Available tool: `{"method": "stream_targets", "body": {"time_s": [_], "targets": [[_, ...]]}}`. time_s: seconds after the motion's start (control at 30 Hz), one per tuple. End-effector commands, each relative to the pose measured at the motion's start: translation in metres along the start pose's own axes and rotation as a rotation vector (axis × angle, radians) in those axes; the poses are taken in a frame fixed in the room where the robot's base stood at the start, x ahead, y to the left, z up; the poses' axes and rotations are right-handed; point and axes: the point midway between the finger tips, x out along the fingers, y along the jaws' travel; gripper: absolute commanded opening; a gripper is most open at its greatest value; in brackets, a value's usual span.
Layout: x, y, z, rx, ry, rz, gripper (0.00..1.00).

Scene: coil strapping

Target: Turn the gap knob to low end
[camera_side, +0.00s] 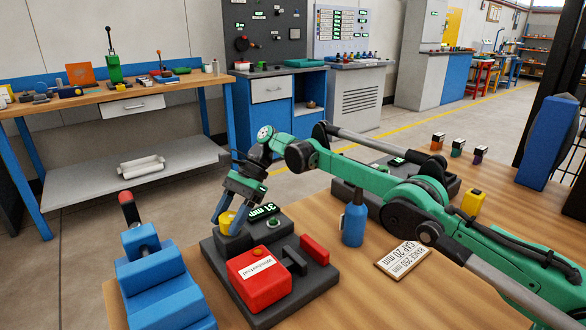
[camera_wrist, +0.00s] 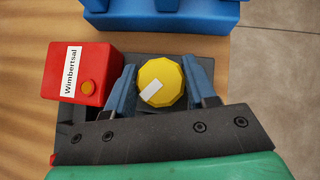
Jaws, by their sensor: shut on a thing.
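The gap knob is a yellow, many-sided knob with a white pointer mark; it shows in the wrist view (camera_wrist: 162,80) and in the side view (camera_side: 227,222), on the left of a dark base (camera_side: 318,278). My gripper (camera_side: 227,214) comes down on it from above. Its two blue fingers are shut on the knob, one on each side, as the wrist view (camera_wrist: 160,86) shows. The white mark points to the lower left in the wrist view. A small display (camera_side: 264,211) beside the knob reads 31 mm.
A red box (camera_side: 259,278) labelled Wimbertsal, with an orange button, sits on the same base. A blue vise-like block (camera_side: 158,280) stands to the left. A blue bottle (camera_side: 354,220) and a card (camera_side: 403,260) reading GAP 20 mm stand to the right.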

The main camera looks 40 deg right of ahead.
Motion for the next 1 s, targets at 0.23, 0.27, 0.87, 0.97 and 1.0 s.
{"method": "stream_targets", "body": {"time_s": [0.23, 0.27, 0.87, 0.97, 1.0], "targets": [[-0.0002, 0.0005, -0.0004, 0.002, 0.002, 0.003, 0.81], [-0.0001, 0.0005, -0.0004, 0.001, 0.002, 0.002, 0.82], [-0.0004, 0.0009, 0.0002, 0.058, 0.001, -0.057, 0.82], [-0.0003, 0.001, 0.0002, 0.115, 0.001, -0.114, 0.82], [-0.0003, 0.0011, 0.0002, 0.142, 0.001, -0.142, 0.82]]}}
